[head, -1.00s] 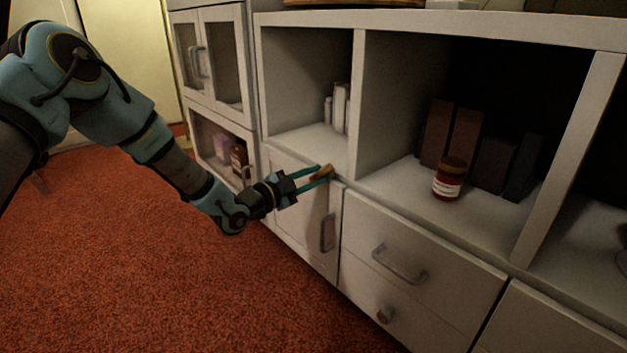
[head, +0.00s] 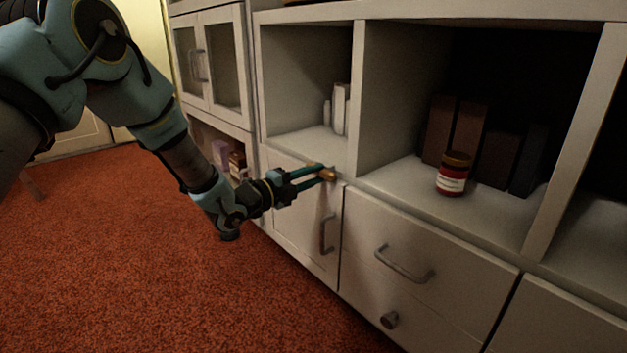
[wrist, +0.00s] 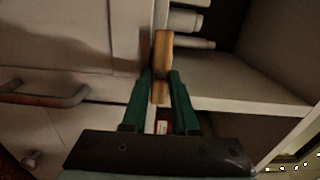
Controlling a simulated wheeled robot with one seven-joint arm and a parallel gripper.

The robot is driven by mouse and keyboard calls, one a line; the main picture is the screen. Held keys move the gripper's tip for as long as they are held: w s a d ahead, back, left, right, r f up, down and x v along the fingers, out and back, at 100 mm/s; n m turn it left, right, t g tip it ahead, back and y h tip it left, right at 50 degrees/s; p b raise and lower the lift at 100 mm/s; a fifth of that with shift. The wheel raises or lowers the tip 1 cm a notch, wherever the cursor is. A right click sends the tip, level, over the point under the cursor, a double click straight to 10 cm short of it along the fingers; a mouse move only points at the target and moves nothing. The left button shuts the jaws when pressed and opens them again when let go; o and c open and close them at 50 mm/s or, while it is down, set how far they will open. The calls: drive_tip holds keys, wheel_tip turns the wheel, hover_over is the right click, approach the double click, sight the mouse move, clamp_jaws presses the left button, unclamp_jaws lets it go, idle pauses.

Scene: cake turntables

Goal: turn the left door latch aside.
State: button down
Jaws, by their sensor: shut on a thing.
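The left door latch (head: 328,174) is a small wooden bar at the top edge of the white cabinet door (head: 295,215), just under the open shelf. In the wrist view the latch (wrist: 162,52) runs lengthwise between the green fingers. My gripper (head: 322,174) comes from the left, with its fingertips at the latch. In the wrist view my gripper (wrist: 160,80) has one finger on each side of the bar and is shut on it. The fingers hide part of the latch's sides. The door looks shut, and its grey handle (head: 322,235) is below the latch.
White bottles (head: 340,110) stand on the shelf above the door. A red jar (head: 454,174) and dark books (head: 455,132) are in the middle compartment. Red carpet (head: 150,270) is clear at left.

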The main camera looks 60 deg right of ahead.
drive_tip(key=shift+f, duration=0.1)
idle(0.3)
drive_tip(key=c, duration=0.7)
unclamp_jaws()
drive_tip(key=p+v, duration=0.3)
drive_tip(key=v, duration=0.7)
drive_tip(key=shift+w+a+p, duration=0.1)
drive_tip(key=shift+a+p, duration=0.3)
